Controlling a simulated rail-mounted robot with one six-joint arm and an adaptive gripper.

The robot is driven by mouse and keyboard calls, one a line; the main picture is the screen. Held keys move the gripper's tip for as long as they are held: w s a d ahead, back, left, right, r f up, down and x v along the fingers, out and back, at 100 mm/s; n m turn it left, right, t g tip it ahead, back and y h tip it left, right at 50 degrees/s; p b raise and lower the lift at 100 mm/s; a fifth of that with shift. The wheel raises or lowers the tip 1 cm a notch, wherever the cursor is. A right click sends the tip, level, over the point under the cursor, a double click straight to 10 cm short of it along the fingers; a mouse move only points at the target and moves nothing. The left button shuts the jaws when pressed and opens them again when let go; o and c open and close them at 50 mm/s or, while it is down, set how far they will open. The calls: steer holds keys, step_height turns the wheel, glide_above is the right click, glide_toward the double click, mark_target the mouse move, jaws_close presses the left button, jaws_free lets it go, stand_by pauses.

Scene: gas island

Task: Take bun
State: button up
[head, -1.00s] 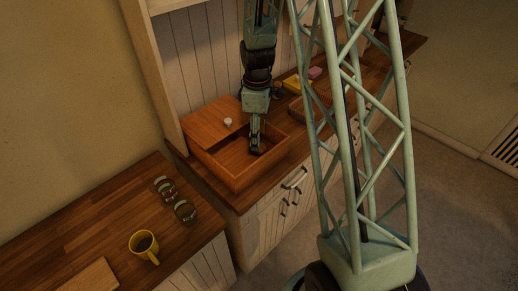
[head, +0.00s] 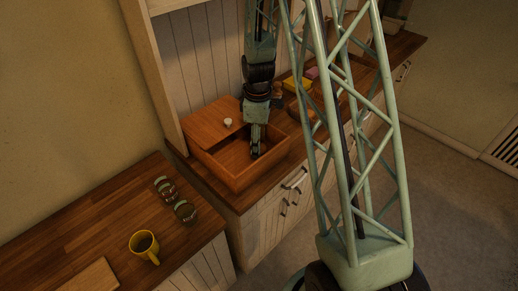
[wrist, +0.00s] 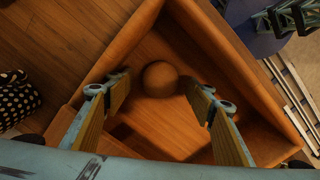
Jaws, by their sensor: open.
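A round brown bun (wrist: 160,79) lies on the floor of an open wooden box (wrist: 230,50), near one corner, in the wrist view. My gripper (wrist: 158,95) is inside the box with its two fingers spread, one on each side of the bun and apart from it. In the head view my gripper (head: 256,151) points down into the box (head: 232,179); the bun cannot be made out there. A wooden lid with a white knob (head: 228,122) covers the back left part of the box.
A yellow item (head: 291,84) lies on the counter behind my gripper. A black spotted object (wrist: 17,105) is beside the box. The box walls surround my fingers closely.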

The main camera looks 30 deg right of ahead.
steer(key=shift+f, duration=0.4)
stand_by(0.3)
steer(key=c, duration=1)
